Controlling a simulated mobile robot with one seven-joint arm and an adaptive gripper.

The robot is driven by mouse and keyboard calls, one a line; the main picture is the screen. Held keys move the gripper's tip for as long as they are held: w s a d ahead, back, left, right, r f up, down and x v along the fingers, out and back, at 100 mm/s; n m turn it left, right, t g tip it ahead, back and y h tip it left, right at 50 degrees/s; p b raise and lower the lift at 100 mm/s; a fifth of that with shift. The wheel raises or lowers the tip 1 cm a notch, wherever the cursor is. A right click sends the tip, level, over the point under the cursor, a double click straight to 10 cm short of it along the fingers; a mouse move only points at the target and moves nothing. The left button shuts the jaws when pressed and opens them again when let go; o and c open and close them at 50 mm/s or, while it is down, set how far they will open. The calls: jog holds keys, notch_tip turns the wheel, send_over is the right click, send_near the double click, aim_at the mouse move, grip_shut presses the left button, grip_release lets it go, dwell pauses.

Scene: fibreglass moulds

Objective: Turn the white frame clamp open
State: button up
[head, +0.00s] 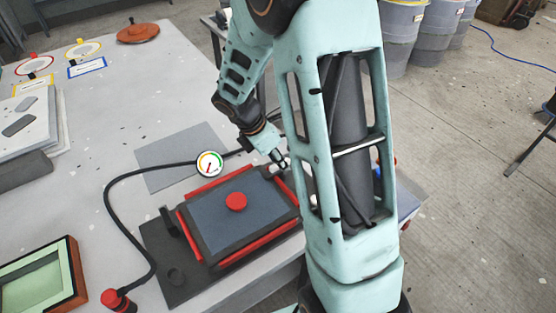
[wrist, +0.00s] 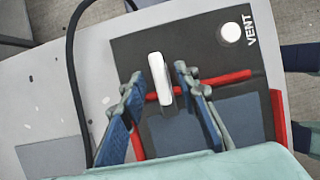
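The white frame clamp (wrist: 159,78) shows in the wrist view as a pale upright bar over the red frame edge (wrist: 235,77). My gripper (wrist: 158,88) is open, with one blue-padded finger on each side of the clamp. Gaps show between the bar and both fingers, and I cannot see contact. In the head view my gripper (head: 280,160) is at the far right corner of the red-framed mould (head: 215,222). There the clamp is mostly hidden by my gripper and arm.
A dial gauge (head: 209,163) and black hose (head: 108,190) lie left of the mould, leading to a red fitting (head: 115,299). A white round spot (wrist: 230,33) sits beside the word VENT. A green-lined tray (head: 75,270) is at lower left. The table's middle is fairly clear.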

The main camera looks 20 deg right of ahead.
grip_shut()
dwell(0.5)
jog(key=m, duration=0.1)
jog(key=m+g, duration=0.1)
jog(key=m+p, duration=0.1)
jog(key=shift+w+m, duration=0.25)
jog(key=shift+m, duration=0.15)
jog(key=m+g, duration=0.1)
jog(key=m, duration=0.2)
jog(key=shift+w+m+g+p, duration=0.2)
jog(key=shift+m+g+p, duration=0.1)
jog(key=shift+g+p, duration=0.1)
jog(key=m, duration=0.1)
jog(key=m+g, duration=0.1)
jog(key=m, duration=0.1)
jog(key=m+y, duration=0.1)
jog(key=m, duration=0.1)
jog(key=shift+w+d+g, duration=0.25)
jog(key=shift+g, duration=0.15)
jog(key=m, duration=0.2)
jog(key=m+y, duration=0.2)
jog(key=m, duration=0.1)
jog(key=shift+w+d+m+g, duration=0.15)
jog(key=shift+d+m+g, duration=0.1)
jog(key=shift+m+g, duration=0.05)
